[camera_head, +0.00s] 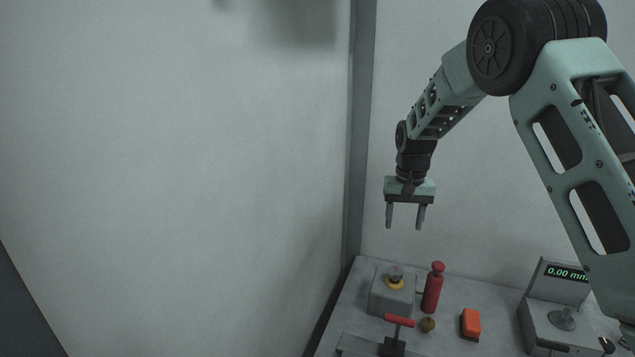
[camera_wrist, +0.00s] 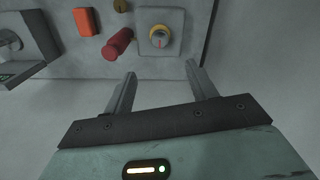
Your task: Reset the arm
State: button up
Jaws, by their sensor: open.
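My gripper (camera_head: 405,217) hangs from my green arm at the upper right of the head view, pointing down. Its two fingers are apart with nothing between them. It is in the air above the back of the bench, clear of everything on it. In the wrist view my gripper (camera_wrist: 159,75) shows both fingers spread, with the bench top beyond them.
Walls stand behind and left.

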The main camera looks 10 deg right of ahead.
jog(key=s+a+r+n+y+b, duration=0.1)
jog(key=s+a+r+n, duration=0.2)
jog(key=s+a, duration=0.65)
jog(key=s+a+r+n+y, duration=0.1)
jog(key=s+a+r+n, duration=0.15)
jog(key=s+a, duration=0.65)
jog(key=s+a+n, duration=0.1)
jog(key=s+n, duration=0.2)
jog(key=s, duration=0.7)
jog(key=s+a+n+h, duration=0.1)
jog(key=s+a+n, duration=0.1)
jog(key=s, duration=0.7)
jog(key=shift+s+a+f+n+b, duration=0.3)
jog(key=shift+s+f+n, duration=0.15)
jog(key=shift+n, duration=0.2)
